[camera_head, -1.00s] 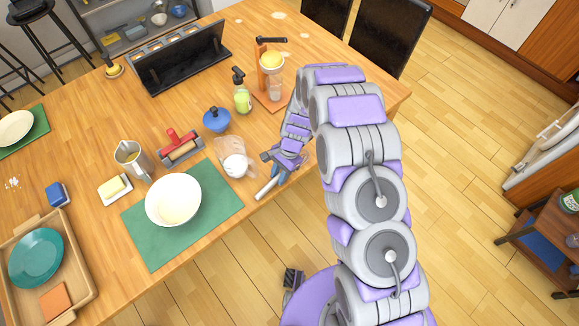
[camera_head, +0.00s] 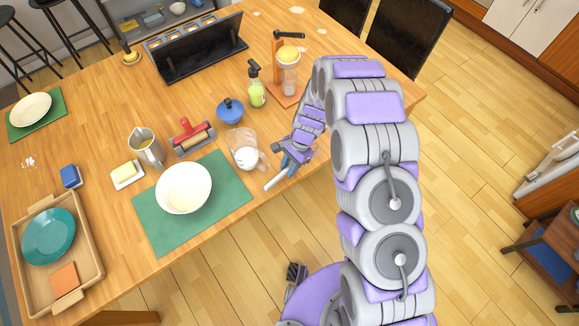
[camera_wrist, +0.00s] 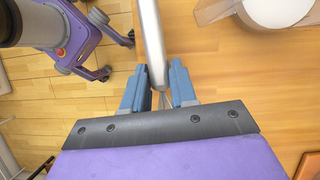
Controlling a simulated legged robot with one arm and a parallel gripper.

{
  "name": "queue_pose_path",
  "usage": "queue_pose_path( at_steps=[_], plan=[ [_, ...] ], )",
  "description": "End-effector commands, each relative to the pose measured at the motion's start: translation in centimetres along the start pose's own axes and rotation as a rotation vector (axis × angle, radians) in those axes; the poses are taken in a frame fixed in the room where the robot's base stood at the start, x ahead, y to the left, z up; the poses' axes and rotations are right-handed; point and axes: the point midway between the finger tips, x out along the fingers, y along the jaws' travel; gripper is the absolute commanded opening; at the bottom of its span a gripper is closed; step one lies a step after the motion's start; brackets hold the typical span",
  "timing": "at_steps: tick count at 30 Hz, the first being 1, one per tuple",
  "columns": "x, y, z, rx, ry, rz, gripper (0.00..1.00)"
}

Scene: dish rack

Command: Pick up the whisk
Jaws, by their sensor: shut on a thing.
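The whisk's silver handle (camera_wrist: 152,42) sticks out between my fingers in the wrist view, with thin wires showing near the fingertips. My gripper (camera_wrist: 159,84) is shut on the whisk near the base of its handle. In the head view my gripper (camera_head: 289,160) is at the table's near edge, and the pale whisk handle (camera_head: 276,179) points down and left from it. Most of the whisk's wire head is hidden by the gripper. I cannot tell whether the whisk touches the table.
A clear jug (camera_head: 241,147) with white contents stands close left of my gripper. A white bowl (camera_head: 184,188) sits on a green mat (camera_head: 229,198). A blue-lidded pot (camera_head: 230,111), green bottle (camera_head: 256,88) and citrus press (camera_head: 289,63) stand behind. Floor is open beyond the near edge.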

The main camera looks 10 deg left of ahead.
Motion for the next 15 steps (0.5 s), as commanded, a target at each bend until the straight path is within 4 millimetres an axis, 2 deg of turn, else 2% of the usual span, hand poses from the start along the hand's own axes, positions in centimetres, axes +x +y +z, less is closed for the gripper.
queue_pose_path(
  at_steps=[3,8,15],
  plan=[
    [-1.9,0.1,0.7,0.001,0.001,-0.002,0.00],
    [-1.6,2.7,1.5,0.003,-0.001,-0.002,0.00],
    [-1.4,7.6,3.0,0.004,-0.005,0.000,0.00]
  ],
)
